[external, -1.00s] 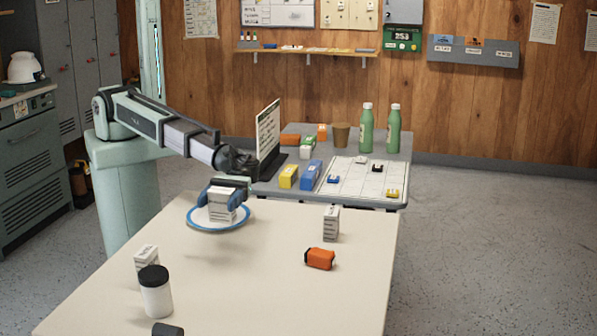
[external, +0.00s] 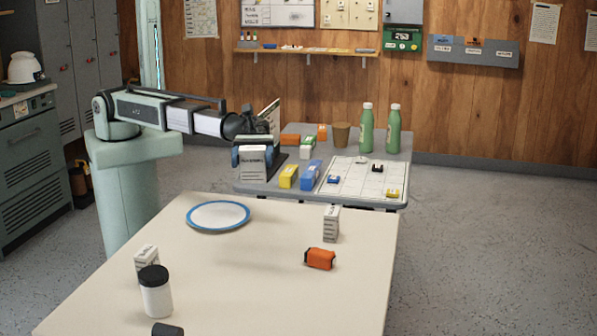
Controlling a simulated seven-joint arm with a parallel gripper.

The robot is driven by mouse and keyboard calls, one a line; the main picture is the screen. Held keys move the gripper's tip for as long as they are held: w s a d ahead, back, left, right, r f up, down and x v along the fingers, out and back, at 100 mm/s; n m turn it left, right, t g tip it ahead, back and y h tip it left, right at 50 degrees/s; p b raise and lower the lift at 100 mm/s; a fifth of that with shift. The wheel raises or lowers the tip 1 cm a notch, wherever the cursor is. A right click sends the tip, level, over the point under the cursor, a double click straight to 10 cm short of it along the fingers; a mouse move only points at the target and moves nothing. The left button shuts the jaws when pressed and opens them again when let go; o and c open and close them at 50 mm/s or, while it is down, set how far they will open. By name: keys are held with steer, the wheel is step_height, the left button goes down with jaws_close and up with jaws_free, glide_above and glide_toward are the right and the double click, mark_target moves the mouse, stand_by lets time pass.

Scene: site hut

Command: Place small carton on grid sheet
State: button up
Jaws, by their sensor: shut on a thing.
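My gripper (external: 252,156) is shut on a small white carton (external: 252,168) with dark print. It holds the carton in the air, in front of the left part of the grey back table. The grid sheet (external: 348,185) is white with dark lines and lies on the right half of that table, to the right of my gripper. Small blue, black and yellow pieces sit on the sheet. Two other white cartons stand on the front table, one at its right (external: 331,223) and one at its left (external: 146,258).
A blue box (external: 310,174) and a yellow box (external: 288,177) stand between my gripper and the sheet. Two green bottles (external: 366,128) and a brown cup (external: 341,135) stand behind it. A blue-rimmed plate (external: 218,215) lies empty on the front table. An orange item (external: 320,258) lies nearby.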

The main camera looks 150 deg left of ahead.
steer(key=w+a+n+t+y, duration=0.15)
steer(key=a+n+y, duration=0.35)
steer(key=a, duration=0.6)
steer(key=w+a+n+t+y, duration=0.1)
steer(key=w+a+n+y, duration=0.2)
steer(key=a+y, duration=0.55)
steer(key=s+a+n+g+y, duration=0.2)
steer(key=a+n+y, duration=0.15)
steer(key=a, duration=0.65)
steer(key=s+a+n+g+y, duration=0.2)
steer(key=a+n+g+y, duration=0.15)
steer(key=a, duration=0.55)
steer(key=s+a+n+g+y, duration=0.5)
steer(key=s+a+n+g, duration=0.8)
steer(key=s+a+g, duration=0.75)
steer(key=shift+t, duration=0.55)
steer(key=shift+s+a+f, duration=0.1)
steer(key=shift+s+f, duration=0.2)
steer(key=shift+f, duration=3.25)
steer(key=shift+s+a+f, duration=0.1)
steer(key=shift+s+f, duration=0.15)
steer(key=shift+f, duration=3.25)
steer(key=shift+s+f, duration=0.3)
steer(key=shift+f, duration=3.25)
steer(key=shift+f, duration=0.15)
steer(key=o, duration=1.1)
